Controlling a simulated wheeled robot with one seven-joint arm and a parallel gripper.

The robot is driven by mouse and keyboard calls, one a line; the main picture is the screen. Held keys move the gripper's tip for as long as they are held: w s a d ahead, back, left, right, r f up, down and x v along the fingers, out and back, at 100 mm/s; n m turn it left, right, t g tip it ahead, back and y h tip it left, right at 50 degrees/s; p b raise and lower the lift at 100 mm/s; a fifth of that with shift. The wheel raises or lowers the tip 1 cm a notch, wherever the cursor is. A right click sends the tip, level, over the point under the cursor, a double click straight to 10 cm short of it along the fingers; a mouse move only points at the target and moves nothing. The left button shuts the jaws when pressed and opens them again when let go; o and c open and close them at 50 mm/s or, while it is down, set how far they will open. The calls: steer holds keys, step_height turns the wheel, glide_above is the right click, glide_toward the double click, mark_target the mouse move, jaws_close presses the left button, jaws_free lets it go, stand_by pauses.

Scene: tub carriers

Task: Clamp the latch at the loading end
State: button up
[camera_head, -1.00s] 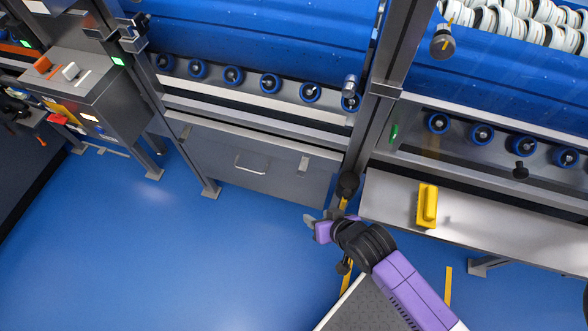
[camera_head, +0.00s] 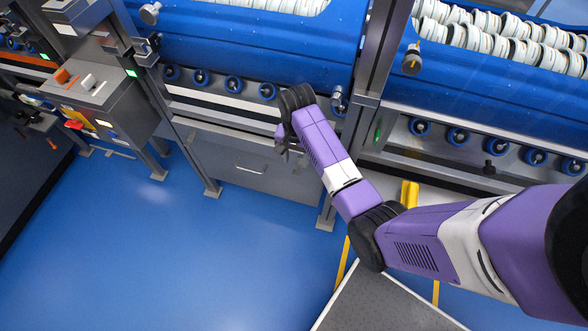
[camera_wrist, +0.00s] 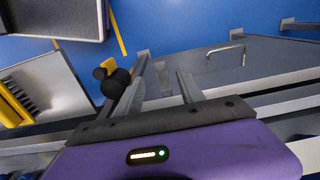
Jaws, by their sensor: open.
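My gripper (camera_head: 284,146) is in front of the steel panel under the left blue tub in the head view, mostly covered by my own purple arm. In the wrist view my gripper (camera_wrist: 165,72) shows two grey fingers apart with nothing between them. A black round knob (camera_wrist: 114,82) is beside the left finger there; I cannot tell whether they touch. A metal bracket (camera_head: 143,48) with a round silver knob (camera_head: 150,13) above it is on the left post. Another silver knob (camera_head: 338,98) is near the middle post. I cannot tell which fitting is the latch.
The blue tub (camera_head: 240,45) rests above a row of blue rollers and holds white rings. Below is a panel with a handle (camera_head: 250,168), also in the wrist view (camera_wrist: 226,52). A control box (camera_head: 100,85) stands left. A yellow item (camera_head: 410,193) is at right.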

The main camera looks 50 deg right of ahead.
mark_target(296, 173)
steer(key=shift+f, duration=3.6)
jaws_close()
